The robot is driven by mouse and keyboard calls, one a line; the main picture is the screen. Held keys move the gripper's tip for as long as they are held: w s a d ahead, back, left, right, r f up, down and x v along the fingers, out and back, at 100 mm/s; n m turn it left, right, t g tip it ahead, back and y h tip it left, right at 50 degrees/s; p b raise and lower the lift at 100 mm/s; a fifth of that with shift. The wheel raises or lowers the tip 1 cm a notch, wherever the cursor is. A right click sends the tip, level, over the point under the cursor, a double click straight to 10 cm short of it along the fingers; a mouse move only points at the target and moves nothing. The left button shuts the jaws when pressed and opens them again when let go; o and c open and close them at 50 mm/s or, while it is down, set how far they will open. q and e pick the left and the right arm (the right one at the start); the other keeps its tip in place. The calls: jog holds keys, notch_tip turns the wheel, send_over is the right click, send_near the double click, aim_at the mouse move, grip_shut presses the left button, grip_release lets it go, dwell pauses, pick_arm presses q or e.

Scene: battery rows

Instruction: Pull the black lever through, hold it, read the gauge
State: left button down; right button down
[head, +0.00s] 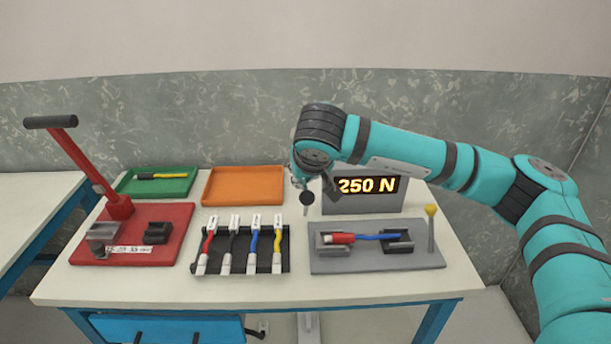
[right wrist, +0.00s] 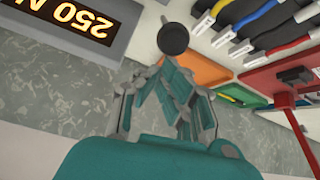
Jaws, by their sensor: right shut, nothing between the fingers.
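The black lever shows as a round black knob (head: 306,198) on a thin stem at the left edge of the grey test fixture (head: 330,262). The knob also shows in the right wrist view (right wrist: 173,38). The gauge (head: 367,187) is lit and reads 250 N. My left gripper is not in view.
A yellow-tipped post (head: 431,212) stands at the fixture's right. A dark rack (head: 284,262) with several cables is left of it. A red press (head: 170,216) with a long handle stands farther left. An orange tray (head: 243,186) and a green tray (head: 157,188) lie behind.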

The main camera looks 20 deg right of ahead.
jog(key=shift+s+a+f, duration=0.2)
jog(key=shift+s+f, duration=0.4)
jog(key=shift+s, duration=0.1)
